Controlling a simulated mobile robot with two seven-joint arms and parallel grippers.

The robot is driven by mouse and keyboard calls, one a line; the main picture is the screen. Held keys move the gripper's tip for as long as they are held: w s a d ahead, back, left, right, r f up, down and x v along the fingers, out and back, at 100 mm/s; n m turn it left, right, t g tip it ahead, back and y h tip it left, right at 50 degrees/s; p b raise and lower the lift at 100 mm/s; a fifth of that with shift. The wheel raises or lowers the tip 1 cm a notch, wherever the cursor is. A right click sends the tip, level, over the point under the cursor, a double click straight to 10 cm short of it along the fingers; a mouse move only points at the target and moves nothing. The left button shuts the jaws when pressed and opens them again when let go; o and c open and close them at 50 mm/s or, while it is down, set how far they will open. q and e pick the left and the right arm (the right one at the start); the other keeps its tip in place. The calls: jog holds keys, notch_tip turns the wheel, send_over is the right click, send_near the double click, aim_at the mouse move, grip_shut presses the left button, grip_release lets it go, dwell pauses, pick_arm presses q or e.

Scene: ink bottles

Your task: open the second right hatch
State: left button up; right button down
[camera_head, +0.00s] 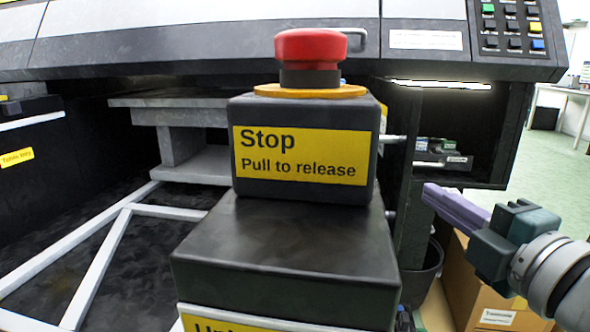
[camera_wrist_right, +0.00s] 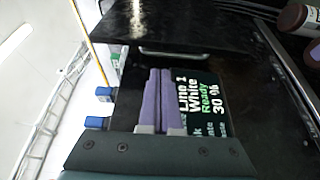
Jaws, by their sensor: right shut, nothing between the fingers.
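My right gripper (camera_head: 430,190) is in the head view at the right, its purple fingers closed and pointing left toward the dark machine side. In the right wrist view the gripper (camera_wrist_right: 160,74) is shut and empty, in front of a dark panel. A dark hatch-like panel with a pale bar handle (camera_wrist_right: 175,54) lies just beyond the fingertips, apart from them as far as I can tell. A display (camera_wrist_right: 205,98) beside the fingers reads "Line 1 White Ready 30 %". I cannot tell which panel is the second right hatch. My left gripper is not in view.
A stop-button box (camera_head: 300,150) with a red button blocks the middle of the head view. An opening with dark units (camera_head: 440,152) is at the right. A cardboard box (camera_head: 475,285) and a black bin (camera_head: 425,275) stand below the arm.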

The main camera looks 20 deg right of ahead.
aim_at(401, 174)
jog(key=w, duration=0.5)
jog(key=w+d+b, duration=0.1)
jog(key=w, duration=0.2)
jog(key=shift+w, duration=0.3)
